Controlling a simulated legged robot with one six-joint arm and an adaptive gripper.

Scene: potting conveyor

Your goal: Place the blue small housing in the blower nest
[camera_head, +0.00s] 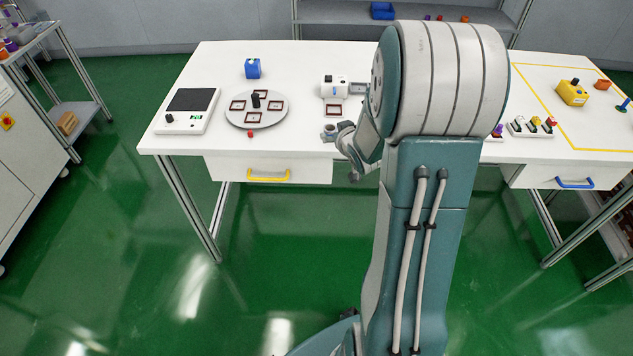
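A small blue block (253,69), which looks like the blue small housing, stands on the white table at the back left. A white rounded device (335,87), probably the blower, stands near the table's middle. A dark red-edged square (334,110) lies just in front of it and may be its nest. My gripper (346,146) is at the table's front edge, in front of that square and apart from the blue block. My own arm partly hides the gripper. Its fingers are too small to read, and no held object shows.
A round grey plate (281,113) with red-framed squares and a black knob lies front of the blue block. A scale (188,110) is left. A yellow housing (572,92) stands right, inside yellow tape. My arm hides the table's middle right.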

